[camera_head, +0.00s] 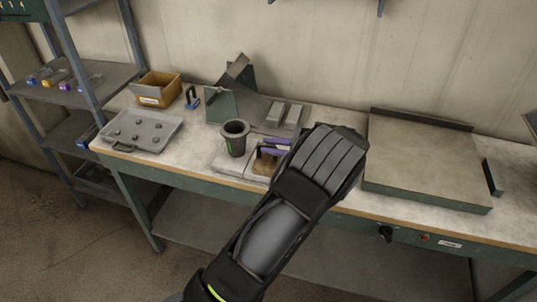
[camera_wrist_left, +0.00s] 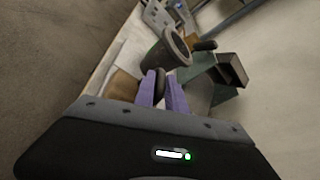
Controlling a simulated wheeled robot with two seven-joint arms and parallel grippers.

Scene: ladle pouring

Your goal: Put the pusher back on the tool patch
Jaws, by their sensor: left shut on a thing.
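My left gripper (camera_head: 266,147) reaches over the bench from the front, with the back of its hand hiding part of the bench. In the left wrist view its two purple fingers (camera_wrist_left: 162,82) are shut on a dark, rounded piece (camera_wrist_left: 159,81), which I take to be the pusher. Most of the pusher is hidden by the fingers. A brown block-like thing (camera_head: 263,166) shows just below the fingers, and a brown area also shows left of them in the wrist view (camera_wrist_left: 125,86). A pale flat patch (camera_head: 231,162) lies beside it, possibly the tool patch. I cannot tell whether the pusher touches it.
A dark cup (camera_head: 235,138) stands close left of the fingers. Behind are a green angled stand (camera_head: 222,106) and pale bars (camera_head: 284,115). A grey tray (camera_head: 143,130) and cardboard box (camera_head: 157,88) are at left. A large flat plate (camera_head: 425,160) fills the right.

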